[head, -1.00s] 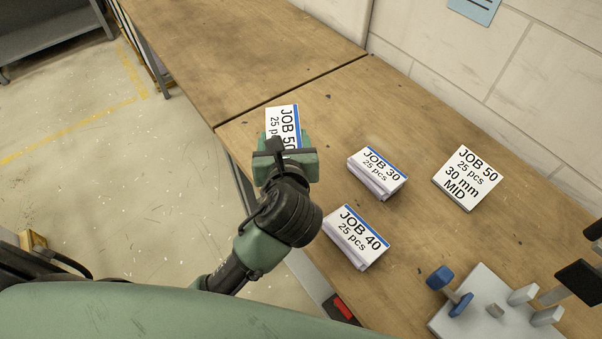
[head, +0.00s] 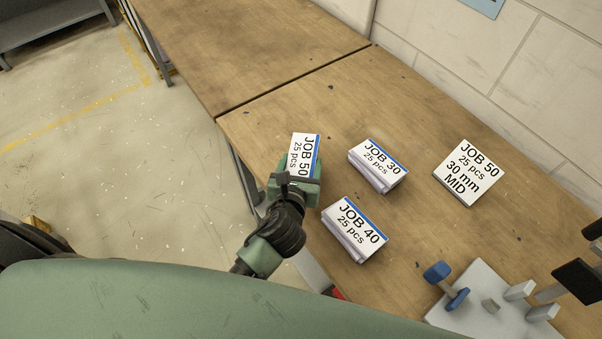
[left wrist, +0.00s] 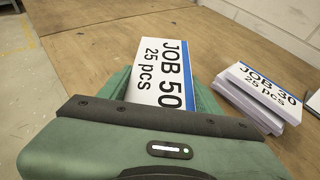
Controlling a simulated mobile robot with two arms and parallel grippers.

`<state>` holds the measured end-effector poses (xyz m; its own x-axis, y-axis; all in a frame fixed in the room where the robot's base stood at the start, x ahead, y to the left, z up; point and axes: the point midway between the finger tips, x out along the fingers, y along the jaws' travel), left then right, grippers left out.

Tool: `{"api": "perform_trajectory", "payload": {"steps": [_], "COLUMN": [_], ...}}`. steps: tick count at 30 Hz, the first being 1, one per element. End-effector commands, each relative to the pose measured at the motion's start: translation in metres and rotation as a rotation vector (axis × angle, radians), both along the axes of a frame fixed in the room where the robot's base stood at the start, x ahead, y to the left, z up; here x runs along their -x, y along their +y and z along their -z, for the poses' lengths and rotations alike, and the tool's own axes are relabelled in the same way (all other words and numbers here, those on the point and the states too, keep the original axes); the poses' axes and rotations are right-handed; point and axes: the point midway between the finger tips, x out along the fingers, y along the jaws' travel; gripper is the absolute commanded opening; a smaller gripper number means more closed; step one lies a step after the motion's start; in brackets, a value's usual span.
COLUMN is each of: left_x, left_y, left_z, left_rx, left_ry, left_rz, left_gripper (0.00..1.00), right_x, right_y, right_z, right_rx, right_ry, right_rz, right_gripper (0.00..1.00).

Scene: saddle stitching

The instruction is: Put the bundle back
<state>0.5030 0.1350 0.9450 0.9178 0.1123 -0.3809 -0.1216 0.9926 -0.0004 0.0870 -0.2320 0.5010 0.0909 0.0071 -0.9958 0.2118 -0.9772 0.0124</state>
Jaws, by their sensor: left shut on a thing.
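The JOB 50 bundle (head: 303,153), white with a blue edge stripe, is held by my left gripper (head: 294,180) near the table's left edge. It also fills the middle of the left wrist view (left wrist: 158,68), between the two green fingers. Whether it touches the table cannot be told. The JOB 30 bundle (head: 377,165) lies to its right, and it shows at the right of the left wrist view (left wrist: 262,92). The JOB 40 bundle (head: 353,229) lies below JOB 30, nearer to me. My right gripper is not in view.
A white card (head: 468,173) reading "JOB 50, 25 pcs, 30 mm, MID" lies at the right on the wooden table (head: 400,110). A grey plate with a blue-handled fixture (head: 446,284) stands at the lower right. The table beyond the bundles is clear.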

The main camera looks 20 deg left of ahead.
Motion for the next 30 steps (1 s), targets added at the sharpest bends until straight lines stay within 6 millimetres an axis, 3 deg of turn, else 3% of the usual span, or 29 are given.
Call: {"api": "perform_trajectory", "payload": {"steps": [9,22,23,24,30], "left_x": [0.0,-0.001,0.0,0.0,0.0], "left_y": [0.0,0.0,0.0,0.0,0.0], "left_z": [0.04,0.045,0.046,0.046,0.046], "left_rx": [0.001,-0.001,-0.001,-0.001,0.0], "left_ry": [-0.001,-0.003,0.0,0.001,0.001], "left_rz": [0.001,0.001,0.0,0.0,0.0], "left_gripper": [0.0,0.0,0.72,0.83,0.85], "right_x": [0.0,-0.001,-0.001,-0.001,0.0], "right_y": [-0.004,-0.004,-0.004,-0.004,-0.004], "right_z": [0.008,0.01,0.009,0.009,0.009], "right_rx": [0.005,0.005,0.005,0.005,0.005], "right_ry": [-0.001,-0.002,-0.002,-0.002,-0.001], "right_rz": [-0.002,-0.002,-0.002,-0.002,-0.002], "right_gripper": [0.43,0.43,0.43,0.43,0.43]}}
